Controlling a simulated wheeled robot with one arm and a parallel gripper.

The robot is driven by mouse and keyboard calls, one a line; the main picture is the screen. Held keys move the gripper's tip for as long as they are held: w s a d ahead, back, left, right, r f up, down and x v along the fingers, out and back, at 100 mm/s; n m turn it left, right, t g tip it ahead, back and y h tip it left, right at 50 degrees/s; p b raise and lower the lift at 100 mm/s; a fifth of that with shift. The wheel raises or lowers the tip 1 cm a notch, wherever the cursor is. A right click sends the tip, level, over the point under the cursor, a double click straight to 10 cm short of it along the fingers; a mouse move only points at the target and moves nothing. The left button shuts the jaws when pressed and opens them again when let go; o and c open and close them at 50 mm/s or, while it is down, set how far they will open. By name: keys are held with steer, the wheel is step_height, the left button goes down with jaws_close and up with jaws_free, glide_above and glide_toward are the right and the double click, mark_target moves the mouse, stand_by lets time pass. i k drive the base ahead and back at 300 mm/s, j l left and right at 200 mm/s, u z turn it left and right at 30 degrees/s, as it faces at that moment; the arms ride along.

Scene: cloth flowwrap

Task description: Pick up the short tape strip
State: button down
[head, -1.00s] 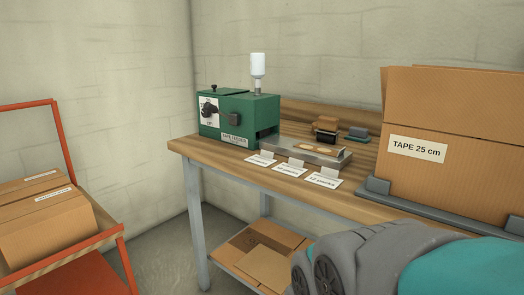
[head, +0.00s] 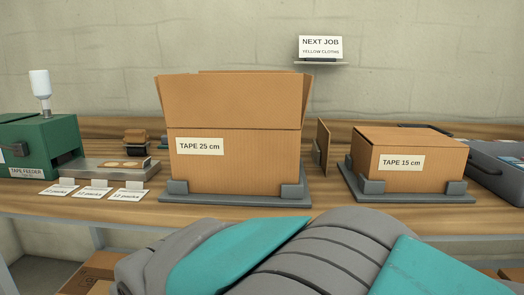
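A green tape feeder (head: 50,146) with a white bottle on top stands at the left of the bench. A low grey metal tray or plate (head: 90,170) extends from it to the right. A small tan piece (head: 124,163) lies on that plate and looks like a tape strip; its length is hard to judge. My grey and teal arm crosses the bottom of the head view. My gripper is outside the picture.
A tall open carton marked TAPE 25 cm (head: 235,160) sits mid-bench in a grey holder. A lower carton marked TAPE 15 cm (head: 405,145) stands right of it. A grey case (head: 490,165) is at far right. A NEXT JOB sign (head: 321,46) is above.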

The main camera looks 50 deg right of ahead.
mark_target(117, 165)
steer(key=k+l+z, duration=0.1)
steer(key=z, duration=0.25)
steer(key=k+l+z, duration=0.1)
steer(key=z, duration=0.25)
steer(key=l+z, duration=0.35)
steer(key=j+z, duration=0.1)
steer(key=z, duration=1.15)
steer(key=k+j+z, duration=0.25)
steer(key=j, duration=0.2)
steer(key=k+j+z, duration=0.2)
steer(key=k+j, duration=0.2)
